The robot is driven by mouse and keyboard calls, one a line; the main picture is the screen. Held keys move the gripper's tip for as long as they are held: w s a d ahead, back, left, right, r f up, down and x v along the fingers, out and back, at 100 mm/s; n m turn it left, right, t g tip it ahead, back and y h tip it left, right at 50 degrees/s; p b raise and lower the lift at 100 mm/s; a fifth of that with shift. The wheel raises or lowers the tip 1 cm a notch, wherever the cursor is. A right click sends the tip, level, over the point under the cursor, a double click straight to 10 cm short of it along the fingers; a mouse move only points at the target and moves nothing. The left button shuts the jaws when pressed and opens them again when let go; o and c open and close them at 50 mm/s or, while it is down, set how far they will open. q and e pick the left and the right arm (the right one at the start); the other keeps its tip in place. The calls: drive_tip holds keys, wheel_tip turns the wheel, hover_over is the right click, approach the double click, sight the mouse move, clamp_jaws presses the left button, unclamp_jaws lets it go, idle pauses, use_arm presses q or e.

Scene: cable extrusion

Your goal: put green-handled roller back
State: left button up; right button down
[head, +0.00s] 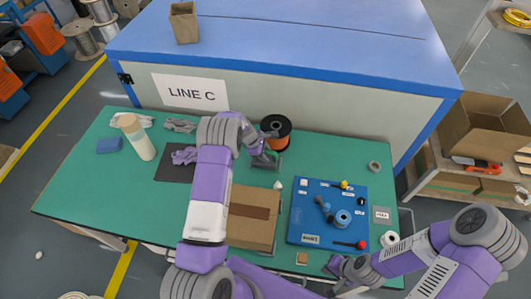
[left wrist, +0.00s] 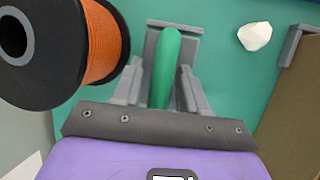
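In the left wrist view the green handle (left wrist: 166,62) of the roller lies between the two grey fingers of my left gripper (left wrist: 160,85), which look closed against its sides. A grey bracket-like piece (left wrist: 175,28) shows at the handle's far end; whether it is the roller's frame or a stand is unclear. In the head view my left gripper (head: 258,150) is beside the orange spool, and the handle is hidden there.
An orange cable spool (head: 276,141) stands close to my left gripper. A brown box (head: 236,235) lies under my left arm. A white piece (head: 278,184) lies near the board.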

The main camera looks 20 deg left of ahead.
use_arm(q)
drive_tip(key=shift+s, duration=0.25)
use_arm(e)
drive_tip(key=shift+r, duration=0.1)
use_arm(q)
drive_tip(key=shift+r+p, duration=0.2)
drive_tip(key=shift+p, duration=0.2)
use_arm(e)
drive_tip(key=shift+r, duration=0.25)
use_arm(q)
drive_tip(key=shift+w+r+p, duration=0.1)
drive_tip(key=shift+r+p, duration=0.35)
drive_tip(key=shift+r, duration=0.05)
use_arm(e)
drive_tip(key=shift+r, duration=0.5)
drive_tip(key=shift+f, duration=0.1)
use_arm(q)
drive_tip(key=shift+v, duration=5.9)
